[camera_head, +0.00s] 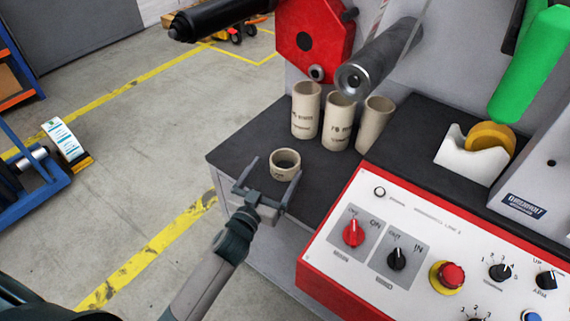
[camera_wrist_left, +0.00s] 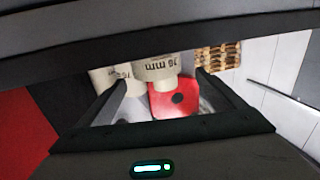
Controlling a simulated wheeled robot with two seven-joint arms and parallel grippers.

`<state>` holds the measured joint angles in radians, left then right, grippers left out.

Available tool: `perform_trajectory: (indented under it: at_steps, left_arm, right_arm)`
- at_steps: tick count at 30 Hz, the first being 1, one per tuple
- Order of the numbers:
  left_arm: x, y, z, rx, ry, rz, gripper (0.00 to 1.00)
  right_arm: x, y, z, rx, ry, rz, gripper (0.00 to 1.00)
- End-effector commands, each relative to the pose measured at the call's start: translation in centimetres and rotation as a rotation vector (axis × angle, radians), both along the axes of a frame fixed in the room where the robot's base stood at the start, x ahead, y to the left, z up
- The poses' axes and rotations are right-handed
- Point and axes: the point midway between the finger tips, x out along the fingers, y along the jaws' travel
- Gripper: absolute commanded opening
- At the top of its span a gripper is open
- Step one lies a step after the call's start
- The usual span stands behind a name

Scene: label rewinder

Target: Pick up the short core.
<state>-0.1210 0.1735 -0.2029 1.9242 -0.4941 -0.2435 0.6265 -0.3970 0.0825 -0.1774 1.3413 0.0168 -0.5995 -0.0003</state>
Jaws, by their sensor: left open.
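The short core (camera_head: 285,163) is a low, beige ring standing upright on the dark tabletop (camera_head: 240,150), near its left front corner. My left gripper (camera_head: 277,168) is open in the head view, with its two fingers spread at the near side of the short core. I cannot tell whether either finger touches it. In the left wrist view, pale cores marked "76 mm" (camera_wrist_left: 155,68) show between and beyond the open fingers; I cannot tell which of them is the short one. My right gripper is not in view.
Three tall beige cores (camera_head: 306,111) (camera_head: 339,122) (camera_head: 375,125) stand close behind the short core. The red control panel (camera_head: 340,205) with knobs lies to the right. A metal roller (camera_head: 380,60) and red hub plate (camera_head: 315,35) are above. A white holder (camera_head: 465,160) carries yellow tape.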

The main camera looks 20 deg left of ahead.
Motion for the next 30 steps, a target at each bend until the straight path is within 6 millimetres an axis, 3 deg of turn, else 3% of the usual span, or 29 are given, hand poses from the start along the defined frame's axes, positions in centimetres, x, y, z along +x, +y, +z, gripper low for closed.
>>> perform_trajectory:
  at_steps: [5, 16, 30]
  left_arm:
    - [0.6, -0.2, 0.0, -0.001, -0.001, 0.0, 0.89]
    - [4.6, -1.0, -0.4, 0.0, 0.0, 0.001, 0.89]
    - [5.1, -1.1, -0.5, -0.001, 0.0, 0.0, 0.89]
  right_arm:
    - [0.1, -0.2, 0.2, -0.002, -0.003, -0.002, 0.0]
    - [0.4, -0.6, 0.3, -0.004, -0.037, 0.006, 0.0]
    - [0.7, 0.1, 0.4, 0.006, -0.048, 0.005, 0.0]
